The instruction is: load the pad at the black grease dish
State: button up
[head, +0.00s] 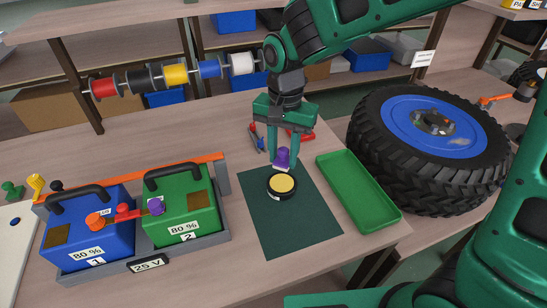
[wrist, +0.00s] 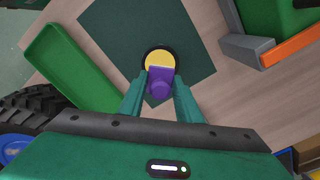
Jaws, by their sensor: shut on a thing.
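The black dish (head: 283,196) holds a yellow grease surface (head: 282,184) and stands on the dark green mat (head: 300,228). My gripper (head: 284,164) points down at the dish's far edge and is shut on the purple pad (head: 282,158). In the wrist view the purple pad (wrist: 160,84) sits between the fingertips and overlaps the near part of the yellow grease (wrist: 158,60). The pad's underside is hidden, and I cannot tell whether it touches the grease.
A green tray (head: 357,190) lies right of the mat. A large tyre with a blue hub (head: 430,130) is further right. Blue and green battery boxes (head: 180,205) stand in a grey holder at left. Red-handled tools (head: 300,134) lie behind my gripper. The front of the mat is clear.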

send_over(282, 182)
jog(key=shift+f, duration=2.85)
jog(key=shift+f, duration=0.55)
jog(key=shift+r, duration=3.55)
